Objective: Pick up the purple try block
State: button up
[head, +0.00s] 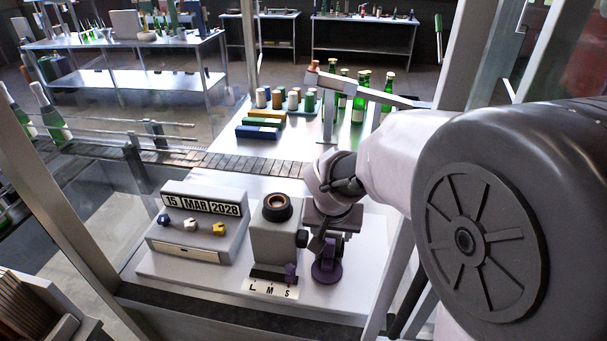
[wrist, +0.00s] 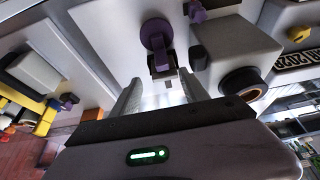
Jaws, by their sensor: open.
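A purple try block with a round disc part (head: 327,270) stands on the white worktop, right of the grey capsuling unit (head: 277,235). In the wrist view its purple disc (wrist: 155,33) shows, with a narrower part pointing toward my gripper (wrist: 160,92). The two fingers are open, one on each side below that narrower part. They look apart from the block, but I cannot tell the exact depth. In the head view my gripper (head: 325,238) hangs just above the block and hides its upper part.
A date display (head: 203,206) with small coloured knobs stands at the left. An L M S scale (head: 270,290) with a small purple marker (head: 290,271) lies at the unit's foot. A conveyor (head: 190,158), bottles (head: 362,90) and coloured blocks (head: 258,132) stand behind.

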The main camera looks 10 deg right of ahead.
aim_at(329, 244)
jog(key=b+x, duration=0.1)
jog(key=x, duration=0.4)
jog(key=b+x, duration=0.1)
jog(key=x, duration=0.5)
jog(key=shift+a, duration=0.2)
jog(key=shift+s+r, duration=0.1)
jog(key=shift+c, duration=0.8)
grip_shut()
